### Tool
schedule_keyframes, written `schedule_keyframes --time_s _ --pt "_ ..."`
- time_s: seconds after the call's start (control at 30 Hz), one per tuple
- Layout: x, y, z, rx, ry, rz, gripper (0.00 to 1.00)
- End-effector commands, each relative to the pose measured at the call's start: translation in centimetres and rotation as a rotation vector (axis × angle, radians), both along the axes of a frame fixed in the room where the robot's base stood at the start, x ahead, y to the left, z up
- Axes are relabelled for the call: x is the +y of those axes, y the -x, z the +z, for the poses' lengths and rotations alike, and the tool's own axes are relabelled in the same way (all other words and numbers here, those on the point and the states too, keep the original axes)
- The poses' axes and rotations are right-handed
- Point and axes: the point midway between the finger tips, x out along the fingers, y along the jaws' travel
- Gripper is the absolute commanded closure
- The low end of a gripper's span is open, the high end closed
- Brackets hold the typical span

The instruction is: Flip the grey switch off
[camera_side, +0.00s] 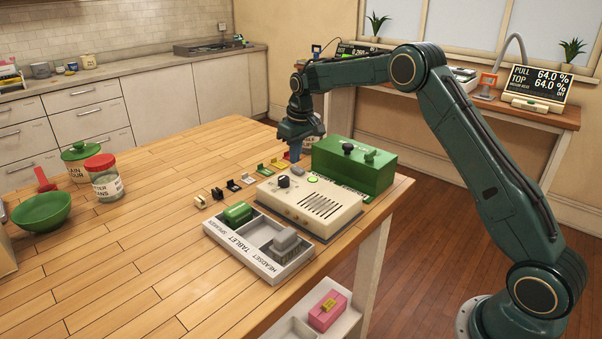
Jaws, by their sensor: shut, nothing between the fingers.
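A cream box (312,208) with a slotted front stands near the right edge of the wooden table. On its top are a black knob (284,182), a lit green button (312,180) and a small grey piece at the back (298,169), which may be the grey switch. Its position is too small to tell. My gripper (296,158) points down with its fingers shut and empty, just above or touching that grey piece; I cannot tell which. The fingers partly hide the area behind it.
A white tray (238,262) with green and grey items lies in front. Several small clips lie left of the cream box. The table's left middle is clear.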

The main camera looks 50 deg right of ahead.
Motion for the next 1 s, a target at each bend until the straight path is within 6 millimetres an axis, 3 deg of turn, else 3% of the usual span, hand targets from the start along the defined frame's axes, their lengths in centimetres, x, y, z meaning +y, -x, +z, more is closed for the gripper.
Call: schedule_keyframes --time_s 1.0 --pt "0.0 0.0 -1.1 0.001 0.0 0.0 1.0"
